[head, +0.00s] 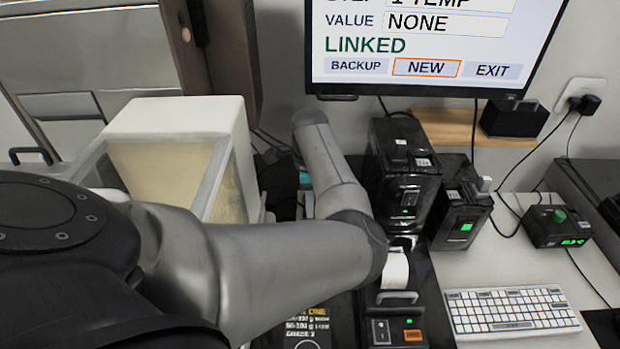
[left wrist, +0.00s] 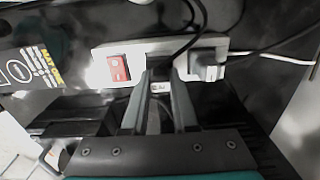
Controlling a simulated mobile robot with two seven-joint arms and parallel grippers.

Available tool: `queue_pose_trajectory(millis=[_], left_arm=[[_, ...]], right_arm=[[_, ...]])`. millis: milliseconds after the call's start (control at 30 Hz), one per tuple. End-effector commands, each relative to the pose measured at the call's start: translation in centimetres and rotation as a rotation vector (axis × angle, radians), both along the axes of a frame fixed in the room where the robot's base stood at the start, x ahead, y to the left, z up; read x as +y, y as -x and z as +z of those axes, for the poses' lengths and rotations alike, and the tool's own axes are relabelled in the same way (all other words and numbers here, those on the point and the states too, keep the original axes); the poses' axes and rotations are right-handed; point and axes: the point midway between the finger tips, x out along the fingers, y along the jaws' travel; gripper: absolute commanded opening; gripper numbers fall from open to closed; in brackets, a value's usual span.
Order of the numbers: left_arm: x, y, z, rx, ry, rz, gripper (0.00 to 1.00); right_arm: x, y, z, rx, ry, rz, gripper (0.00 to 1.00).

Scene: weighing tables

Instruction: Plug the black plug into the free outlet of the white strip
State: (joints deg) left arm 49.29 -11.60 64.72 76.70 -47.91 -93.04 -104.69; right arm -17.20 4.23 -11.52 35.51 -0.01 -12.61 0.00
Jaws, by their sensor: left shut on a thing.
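In the left wrist view, the white strip (left wrist: 100,72) runs across the upper middle, with a lit red switch (left wrist: 118,68) at its left part. My left gripper (left wrist: 163,82) is shut on the black plug (left wrist: 159,74), at the strip's middle. The plug is mostly hidden between the fingers, and I cannot tell whether it is seated in an outlet. In the head view my left arm hides the fingers, plug and strip. My right gripper is not in view.
Black and white cords cross above and right of the strip. In the head view, a glass-fronted white box (head: 175,112) stands left of my arm. Black devices (head: 403,170), a label printer (head: 395,270) and a keyboard (head: 510,310) stand right of it. A monitor (head: 430,45) hangs above.

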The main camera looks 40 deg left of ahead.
Motion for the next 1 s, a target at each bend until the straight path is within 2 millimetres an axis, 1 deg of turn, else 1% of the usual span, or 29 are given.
queue_pose_trajectory(millis=[67,567,1000], left_arm=[[0.00,-0.01,-0.15,0.000,0.000,0.000,0.00],[0.01,-0.02,-0.06,0.000,0.000,0.000,0.00],[0.10,0.03,-0.01,0.001,-0.002,0.001,0.00]], right_arm=[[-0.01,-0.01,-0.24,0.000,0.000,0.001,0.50],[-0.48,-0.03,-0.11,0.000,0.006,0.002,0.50],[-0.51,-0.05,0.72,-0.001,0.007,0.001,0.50]])
